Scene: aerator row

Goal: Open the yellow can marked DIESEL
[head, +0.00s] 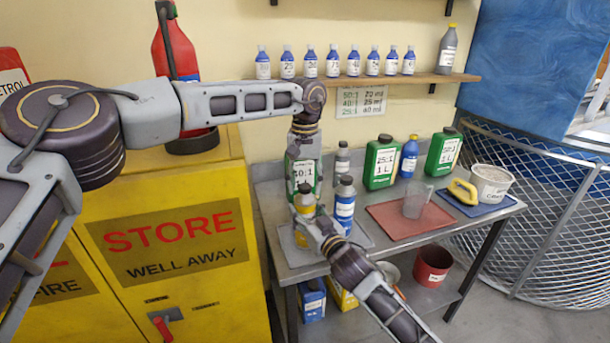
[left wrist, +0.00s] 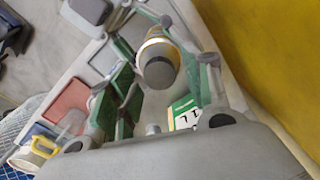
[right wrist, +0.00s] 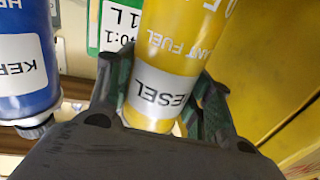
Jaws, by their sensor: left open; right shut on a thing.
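The yellow can (head: 305,207) marked DIESEL stands upright on a grey tray at the bench's left end. Its label and yellow body (right wrist: 151,92) show in the right wrist view. My right gripper (right wrist: 160,98) is shut on its body, one finger on each side. The can's grey cap (left wrist: 159,72) is on top, seen from above in the left wrist view. My left gripper (left wrist: 164,62) is open over the can, its fingers on either side of the cap and apart from it. In the head view my left gripper (head: 303,183) partly hides the can's surroundings.
A blue can (head: 345,207) stands close on the right, with a grey bottle (head: 342,160) and a green 40:1 can (head: 293,172) behind. A red mat (head: 393,227) with a clear jug (head: 415,201) lies further right. The yellow cabinet (head: 215,185) is close on the left.

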